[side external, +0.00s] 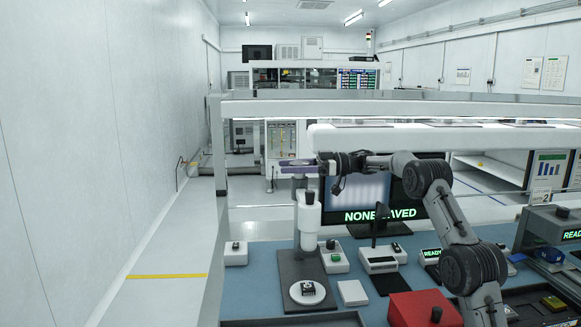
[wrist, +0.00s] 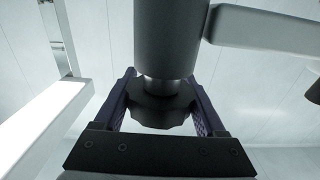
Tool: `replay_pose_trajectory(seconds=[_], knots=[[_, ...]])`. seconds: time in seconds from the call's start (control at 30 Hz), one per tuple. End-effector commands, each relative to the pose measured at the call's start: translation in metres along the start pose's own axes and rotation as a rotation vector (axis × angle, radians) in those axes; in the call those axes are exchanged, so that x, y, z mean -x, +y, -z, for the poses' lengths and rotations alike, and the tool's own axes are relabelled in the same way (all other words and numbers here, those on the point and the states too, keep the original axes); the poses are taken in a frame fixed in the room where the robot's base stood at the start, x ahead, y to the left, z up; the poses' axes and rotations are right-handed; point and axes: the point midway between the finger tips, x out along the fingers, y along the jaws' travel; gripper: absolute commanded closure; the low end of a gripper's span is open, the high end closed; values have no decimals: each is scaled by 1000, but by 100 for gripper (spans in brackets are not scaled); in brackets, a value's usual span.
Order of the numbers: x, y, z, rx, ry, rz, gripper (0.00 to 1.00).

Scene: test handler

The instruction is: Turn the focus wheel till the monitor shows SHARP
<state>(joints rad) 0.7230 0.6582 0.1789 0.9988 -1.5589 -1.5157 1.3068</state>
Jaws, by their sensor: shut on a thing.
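The focus wheel (wrist: 160,108) is a dark, lobed knob under a thick grey cylinder in the wrist view. My gripper (wrist: 162,85) has its two purple fingers on either side of the wheel, shut on it. In the side view my gripper (side external: 298,165) reaches left, level, at the top of the white scope (side external: 309,215); the wheel is hard to make out there. The monitor (side external: 358,190) shows a pale, blurred picture with green letters that read NONE SAVED, one letter covered by a thin post. I see no SHARP on it.
Under the scope, a small dark part sits on a round white stage (side external: 294,292). A button box (side external: 333,257), a white block (side external: 353,293) and a red box (side external: 423,308) stand nearby on the blue bench. A white beam (side external: 440,138) runs behind my arm.

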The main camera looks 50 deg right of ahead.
Motion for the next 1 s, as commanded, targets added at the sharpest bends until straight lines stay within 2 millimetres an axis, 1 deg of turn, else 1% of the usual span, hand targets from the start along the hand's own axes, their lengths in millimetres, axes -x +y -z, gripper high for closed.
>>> replay_pose_trajectory(seconds=[0.1,0.3,1.0], knots=[[1,-1,0,2,2,86,83],[0,-4,1,3,3,182,83],[1,-10,3,6,5,349,83]])
